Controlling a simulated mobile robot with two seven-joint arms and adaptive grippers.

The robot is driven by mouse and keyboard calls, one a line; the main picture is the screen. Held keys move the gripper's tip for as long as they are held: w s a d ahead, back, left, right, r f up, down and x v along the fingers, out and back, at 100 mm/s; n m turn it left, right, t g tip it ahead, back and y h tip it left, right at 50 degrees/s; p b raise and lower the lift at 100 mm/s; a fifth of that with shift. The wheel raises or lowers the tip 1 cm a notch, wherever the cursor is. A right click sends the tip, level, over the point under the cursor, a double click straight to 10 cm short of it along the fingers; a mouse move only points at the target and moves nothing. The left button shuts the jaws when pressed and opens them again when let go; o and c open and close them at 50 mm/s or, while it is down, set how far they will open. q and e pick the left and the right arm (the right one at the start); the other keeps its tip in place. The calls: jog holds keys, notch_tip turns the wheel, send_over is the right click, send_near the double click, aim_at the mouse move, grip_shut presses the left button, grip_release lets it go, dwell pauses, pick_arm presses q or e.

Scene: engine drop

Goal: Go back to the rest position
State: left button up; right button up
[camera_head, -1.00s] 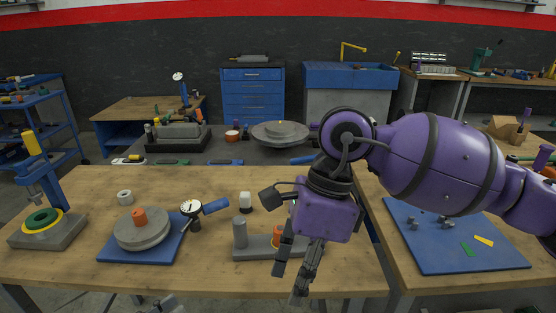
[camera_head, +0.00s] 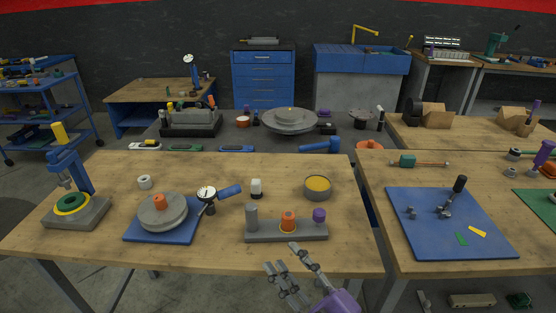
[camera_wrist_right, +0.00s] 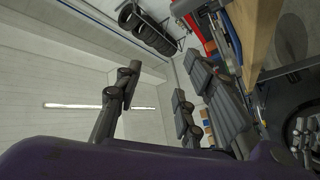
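My right gripper (camera_head: 284,258) is low in the head view, at the front edge of the wooden table (camera_head: 215,255). Its fingertips overlap that edge in the picture, in front of a grey fixture (camera_head: 285,231) with several posts. The fingers are spread apart with nothing between them. In the right wrist view the right gripper (camera_wrist_right: 160,85) also shows open and empty, with the wall and ceiling light behind it. My left gripper is not in view.
The table holds a blue-and-grey press (camera_head: 75,205), a grey disc (camera_head: 163,212) on a blue mat, a dial gauge (camera_head: 207,195) and a yellow-filled round container (camera_head: 317,187). A second table at right has a blue mat (camera_head: 450,240). A floor gap separates the tables.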

jog(key=s+d+f+m+g+h+p, duration=0.1)
jog(key=s+d+f+m+h, duration=0.2)
jog(key=d+f+m+h, duration=0.4)
jog(key=s+d+f+m+h, duration=0.25)
jog(key=s+d+f, duration=0.2)
jog(key=f, duration=0.45)
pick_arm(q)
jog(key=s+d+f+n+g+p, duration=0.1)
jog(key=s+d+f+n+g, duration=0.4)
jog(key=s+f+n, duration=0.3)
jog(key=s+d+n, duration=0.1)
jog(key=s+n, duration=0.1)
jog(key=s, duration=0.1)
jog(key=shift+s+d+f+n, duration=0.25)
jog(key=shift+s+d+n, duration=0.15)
pick_arm(e)
jog(key=s+d+f+m+g+h, duration=0.1)
jog(key=s+d+f+m+g, duration=0.2)
jog(key=s+f, duration=0.3)
jog(key=s+d+f+m+g+h, duration=0.2)
jog(key=s+f, duration=0.4)
jog(key=s, duration=0.5)
jog(key=shift+s+d+f+m+g, duration=0.15)
jog(key=shift+d+f+m+g, duration=0.2)
jog(key=shift+d+m+g, duration=0.55)
